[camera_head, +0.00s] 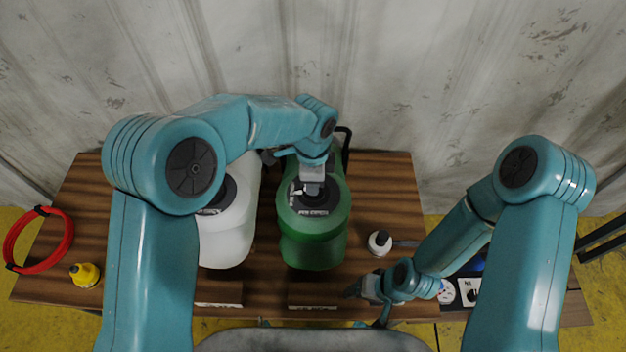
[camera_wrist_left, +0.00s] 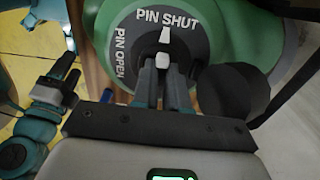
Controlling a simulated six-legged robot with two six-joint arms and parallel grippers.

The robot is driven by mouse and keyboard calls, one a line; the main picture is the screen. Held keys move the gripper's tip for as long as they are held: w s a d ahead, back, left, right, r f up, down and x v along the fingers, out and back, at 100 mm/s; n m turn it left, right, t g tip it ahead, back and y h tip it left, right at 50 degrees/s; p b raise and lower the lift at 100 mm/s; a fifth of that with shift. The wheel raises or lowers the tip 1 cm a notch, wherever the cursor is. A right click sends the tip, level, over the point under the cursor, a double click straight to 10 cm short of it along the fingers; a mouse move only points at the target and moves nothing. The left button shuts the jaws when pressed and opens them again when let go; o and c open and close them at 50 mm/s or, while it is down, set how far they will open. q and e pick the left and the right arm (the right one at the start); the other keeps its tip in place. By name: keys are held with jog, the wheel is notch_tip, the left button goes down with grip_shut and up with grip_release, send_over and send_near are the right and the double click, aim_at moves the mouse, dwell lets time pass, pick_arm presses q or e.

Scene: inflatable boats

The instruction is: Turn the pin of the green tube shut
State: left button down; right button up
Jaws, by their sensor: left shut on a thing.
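The green tube (camera_head: 313,245) stands on the wooden table, with a dark round cap on top. Its cap (camera_wrist_left: 188,45) carries the words PIN SHUT and PIN OPEN in the left wrist view. My left gripper (camera_head: 312,188) reaches down onto this cap from above. In the left wrist view its fingertips (camera_wrist_left: 163,72) are shut on the small white pin (camera_wrist_left: 162,60). A white pointer just beyond the pin lies at the words PIN SHUT. The fingers hide part of the pin. My right gripper (camera_head: 368,289) is low at the table's front edge, apart from the tube; its jaws are unclear.
A white tube (camera_head: 228,240) stands left of the green one. A small white bottle (camera_head: 379,243) is to the right. A yellow bottle (camera_head: 85,274) and a red ring (camera_head: 39,240) are at the left. The table (camera_head: 375,180) has bare wood at the back right.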

pick_arm(q)
jog(key=shift+w+a+r, duration=0.1)
jog(key=shift+w+r, duration=0.05)
jog(key=shift+r, duration=0.05)
jog(key=c, duration=1.2)
grip_release()
jog(key=shift+o, duration=0.2)
jog(key=shift+r, duration=0.3)
notch_tip(320, 180, up, 16)
jog(key=shift+f, duration=0.15)
jog(key=shift+s, duration=0.25)
